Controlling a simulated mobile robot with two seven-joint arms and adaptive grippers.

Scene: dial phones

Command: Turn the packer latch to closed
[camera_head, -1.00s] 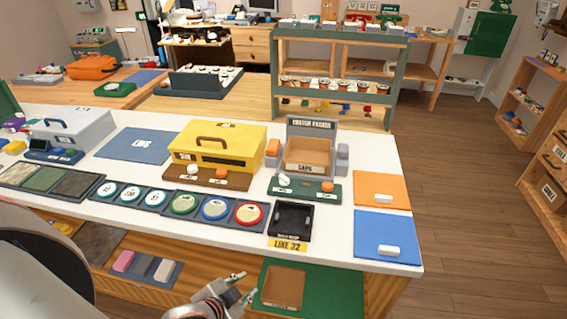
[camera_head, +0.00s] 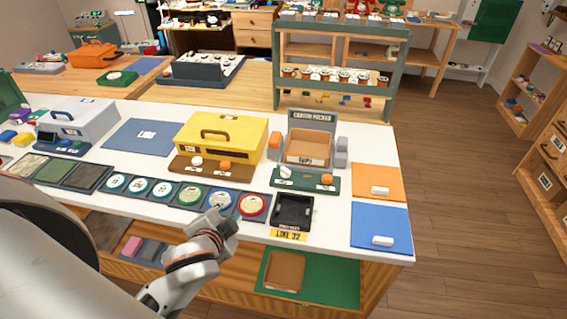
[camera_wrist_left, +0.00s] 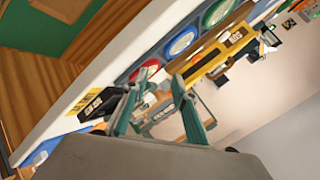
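The carton packer (camera_head: 311,120) stands on the white counter at the right of centre, its brown open bin facing me. In front of it is a green base (camera_head: 306,182) with a white knob (camera_head: 286,172) at left and an orange knob (camera_head: 326,179) at right. Their small labels are unreadable, so I cannot tell which is the latch or its setting. My left gripper (camera_head: 222,217) is over the counter's front edge, left of the black tray and apart from the packer. In the left wrist view its fingers (camera_wrist_left: 154,88) are spread with nothing held. My right gripper is out of view.
A black tray (camera_head: 292,212) lies in front of the packer. Round dials (camera_head: 252,205) line the counter's front. A yellow box (camera_head: 222,137) with its own knobs stands left of the packer. Orange (camera_head: 377,174) and blue (camera_head: 383,217) mats lie right. A green-matted shelf (camera_head: 330,280) is below.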

